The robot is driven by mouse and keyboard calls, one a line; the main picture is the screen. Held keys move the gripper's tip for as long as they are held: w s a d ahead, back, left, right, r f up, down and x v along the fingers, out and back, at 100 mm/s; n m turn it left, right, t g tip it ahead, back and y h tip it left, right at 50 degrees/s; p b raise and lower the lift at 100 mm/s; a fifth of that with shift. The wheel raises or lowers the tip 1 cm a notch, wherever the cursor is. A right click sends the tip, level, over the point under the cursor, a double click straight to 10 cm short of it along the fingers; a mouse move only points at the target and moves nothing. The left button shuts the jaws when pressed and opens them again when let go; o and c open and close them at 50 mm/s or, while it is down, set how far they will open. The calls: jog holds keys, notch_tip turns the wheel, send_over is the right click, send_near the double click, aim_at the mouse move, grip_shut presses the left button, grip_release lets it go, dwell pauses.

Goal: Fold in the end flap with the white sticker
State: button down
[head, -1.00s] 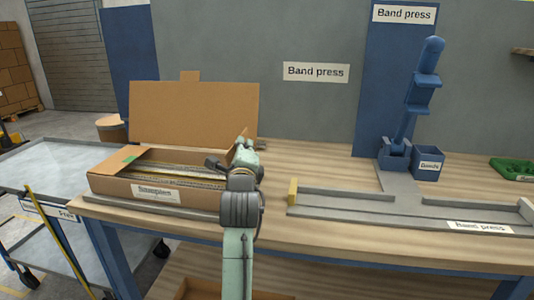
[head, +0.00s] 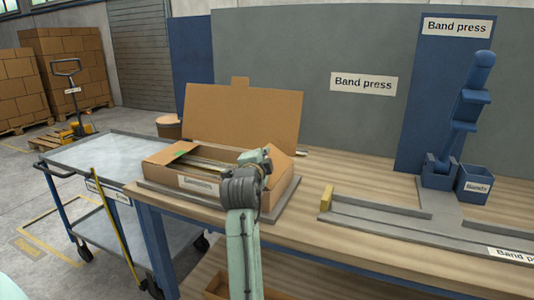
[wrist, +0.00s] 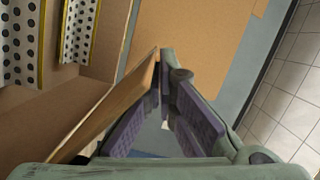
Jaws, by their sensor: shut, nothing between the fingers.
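The open cardboard box (head: 227,197) stands on the workbench, its large lid (head: 245,118) raised at the back. A green sticker (head: 180,153) shows at its left end. My gripper (wrist: 163,58) is shut and empty at the box's right end. In the wrist view, a cardboard flap (wrist: 108,108) stands on edge, tilted, along the left side of my fingers. It looks very close to them; I cannot tell whether they touch. I cannot make out a white sticker on it. In the head view my arm hides most of this end.
Dotted strips with yellow edges (wrist: 80,28) lie in the box. A grey fixture (head: 380,208) lies on the bench to the right, with the blue band press (head: 470,110) behind it. A trolley (head: 95,150) stands left of the bench. Bench is clear between box and fixture.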

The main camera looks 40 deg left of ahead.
jog(key=shift+s+a+f+n+h, duration=0.1)
jog(key=shift+a+f+n+h, duration=0.1)
jog(key=shift+a+f+n, duration=0.35)
jog(key=shift+s+a+f+n+h, duration=0.1)
jog(key=shift+f+n+h, duration=0.2)
jog(key=shift+n, duration=0.45)
jog(key=shift+f, duration=0.1)
